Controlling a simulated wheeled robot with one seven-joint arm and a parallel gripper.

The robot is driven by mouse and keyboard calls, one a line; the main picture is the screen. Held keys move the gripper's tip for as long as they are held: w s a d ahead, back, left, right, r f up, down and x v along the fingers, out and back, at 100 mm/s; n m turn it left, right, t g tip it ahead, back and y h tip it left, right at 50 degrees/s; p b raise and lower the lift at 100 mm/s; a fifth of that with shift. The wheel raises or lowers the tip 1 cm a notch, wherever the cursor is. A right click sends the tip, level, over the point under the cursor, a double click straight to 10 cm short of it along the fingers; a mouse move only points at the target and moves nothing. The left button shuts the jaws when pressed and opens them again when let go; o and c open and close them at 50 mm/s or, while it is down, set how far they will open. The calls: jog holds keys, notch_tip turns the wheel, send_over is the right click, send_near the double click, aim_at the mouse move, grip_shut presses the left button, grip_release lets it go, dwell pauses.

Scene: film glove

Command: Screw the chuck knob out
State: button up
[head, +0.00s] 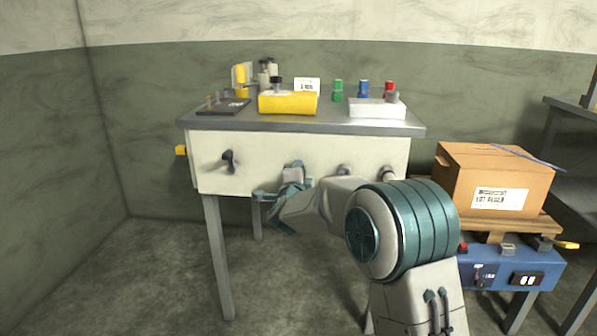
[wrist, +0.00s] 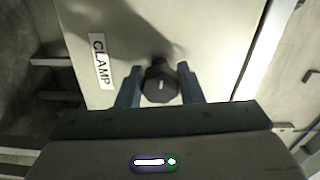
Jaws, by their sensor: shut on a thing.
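A dark faceted knob with a pale mark on its face (wrist: 160,82) stands out from a cream panel in the wrist view. My gripper (wrist: 159,88) is shut on it, one blue-grey finger on each side. A label reading "CLAMP" (wrist: 101,61) is on the panel beside this knob. No label reading "chuck" is legible. In the head view my gripper (head: 280,192) is at the bench's cream front panel (head: 260,145), where the held knob is hard to make out. A black knob (head: 229,160) sticks out of the panel farther left.
Two more knobs (head: 343,170) (head: 387,172) are on the panel to the right, partly behind my arm. A yellow part (head: 181,150) juts from the bench's left side. A cardboard box (head: 495,180) stands at right. The floor to the left is clear.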

jog(key=n+p, duration=0.2)
jog(key=n, duration=0.3)
jog(key=shift+r+n, duration=0.1)
jog(key=shift+n, duration=0.2)
jog(key=n+p, duration=0.3)
jog(key=n, duration=0.2)
jog(key=shift+n, duration=0.3)
jog(key=n+p, duration=0.3)
jog(key=n, duration=0.2)
jog(key=n+p, duration=0.3)
jog(key=n, duration=0.2)
jog(key=shift+n, duration=0.4)
jog(key=n+p, duration=0.3)
jog(key=n, duration=0.2)
jog(key=shift+r, duration=0.15)
jog(key=n+p, duration=0.2)
jog(key=n, duration=0.4)
jog(key=n+p, duration=0.2)
jog(key=n, duration=0.3)
jog(key=shift+n, duration=2.4)
jog(key=shift+r, duration=0.1)
